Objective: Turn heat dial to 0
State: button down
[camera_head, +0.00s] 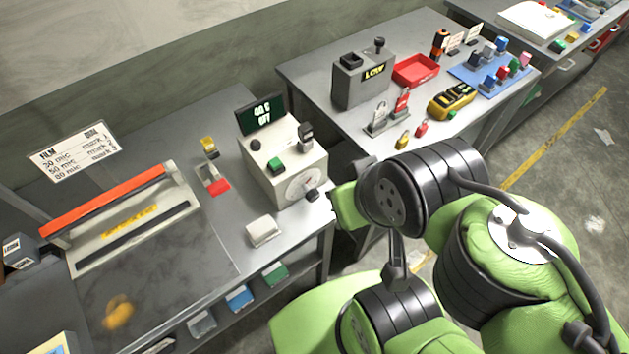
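A pale control box (283,172) stands on the left bench with a dark display (262,113) on top, whose text seems to end in "OFF". A round white dial face (302,183) is on its side towards my arm. A small dark knob (311,194) shows beside the dial's lower right. The marks and setting are too small to read. A green button (275,164) and dark knobs (305,131) are on its top. The green end of my arm is just right of the dial, apart from it in the picture. My gripper's fingers cannot be made out.
A film sealer (130,228) with a red bar (105,200) lies left, below a film and dial sign (75,151). A white block (263,231) sits at the bench's front edge. A second bench, right, holds a grey "LOW" box (361,82) and a red tray (416,70).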

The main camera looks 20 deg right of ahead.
aim_at(312, 195)
jog(key=k+j+z, duration=0.15)
jog(key=j, duration=1.25)
jog(key=i+j, duration=0.05)
